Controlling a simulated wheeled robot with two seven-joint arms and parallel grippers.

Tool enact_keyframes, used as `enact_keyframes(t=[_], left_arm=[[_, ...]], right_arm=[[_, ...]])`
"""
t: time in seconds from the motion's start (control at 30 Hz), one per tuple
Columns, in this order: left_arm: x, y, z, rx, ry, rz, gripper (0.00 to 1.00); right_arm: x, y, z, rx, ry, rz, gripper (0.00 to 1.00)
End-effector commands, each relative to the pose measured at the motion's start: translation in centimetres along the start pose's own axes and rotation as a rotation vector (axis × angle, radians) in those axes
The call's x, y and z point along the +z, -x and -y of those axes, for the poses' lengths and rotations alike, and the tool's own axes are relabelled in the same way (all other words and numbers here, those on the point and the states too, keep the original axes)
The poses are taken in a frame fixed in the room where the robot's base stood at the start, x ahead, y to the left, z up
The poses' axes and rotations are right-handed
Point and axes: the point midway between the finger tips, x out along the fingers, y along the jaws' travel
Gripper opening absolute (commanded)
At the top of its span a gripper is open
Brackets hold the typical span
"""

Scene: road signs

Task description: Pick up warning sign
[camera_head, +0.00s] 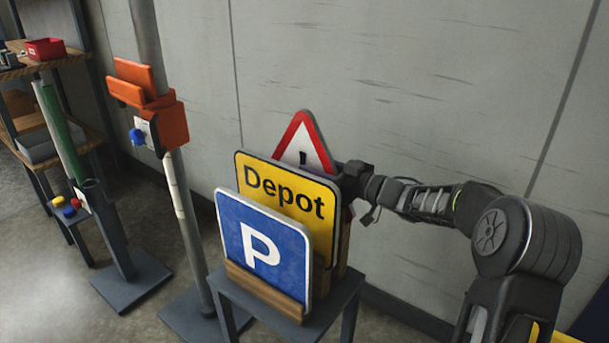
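The warning sign (304,146) is a white triangle with a red border and a black mark. It stands upright at the back of a wooden holder, with its lower part hidden behind the yellow Depot sign (287,199). The blue P sign (262,246) stands in front of both. My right gripper (346,181) reaches in from the right, at the right edge of the warning sign and partly behind the Depot sign. Its fingertips are hidden, so I cannot tell whether it is open or gripping the sign. My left gripper is not in view.
The wooden holder (265,291) rests on a dark stand (343,296). A grey wall (430,80) is close behind. To the left are a metal pole with an orange box (165,128), a green tube (62,135) on a stand, and a shelf with a red bin (45,49).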

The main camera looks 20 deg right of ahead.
Motion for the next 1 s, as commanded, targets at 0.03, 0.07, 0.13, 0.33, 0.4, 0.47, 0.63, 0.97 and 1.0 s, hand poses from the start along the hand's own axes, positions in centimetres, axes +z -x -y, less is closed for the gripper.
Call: enact_keyframes(t=[0.03, 0.07, 0.13, 0.33, 0.4, 0.47, 0.63, 0.97, 1.0], left_arm=[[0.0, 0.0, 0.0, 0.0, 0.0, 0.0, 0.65], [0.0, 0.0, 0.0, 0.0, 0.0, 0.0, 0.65], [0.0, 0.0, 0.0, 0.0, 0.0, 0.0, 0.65], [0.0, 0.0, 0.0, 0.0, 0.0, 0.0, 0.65], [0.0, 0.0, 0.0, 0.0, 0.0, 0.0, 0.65], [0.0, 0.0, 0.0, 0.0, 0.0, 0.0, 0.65], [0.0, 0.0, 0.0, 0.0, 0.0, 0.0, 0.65], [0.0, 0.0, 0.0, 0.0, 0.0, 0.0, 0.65], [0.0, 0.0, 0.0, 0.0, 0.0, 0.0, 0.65]], right_arm=[[0.0, 0.01, 0.0, 0.0, 0.0, 0.0, 0.4], [0.0, 0.01, 0.0, 0.0, 0.0, 0.0, 0.4], [0.0, 0.02, 0.0, 0.0, 0.0, 0.0, 0.4], [0.0, 0.02, 0.0, 0.0, 0.0, 0.0, 0.26], [0.0, 0.02, 0.0, 0.0, 0.0, 0.0, 0.2], [0.0, 0.02, 0.0, 0.0, 0.0, 0.0, 0.15], [0.0, 0.02, 0.0, 0.0, 0.0, 0.0, 0.02], [0.0, 0.02, -0.01, 0.0, 0.0, 0.0, 0.0], [0.0, 0.02, -0.01, 0.0, 0.0, 0.0, 0.0]])
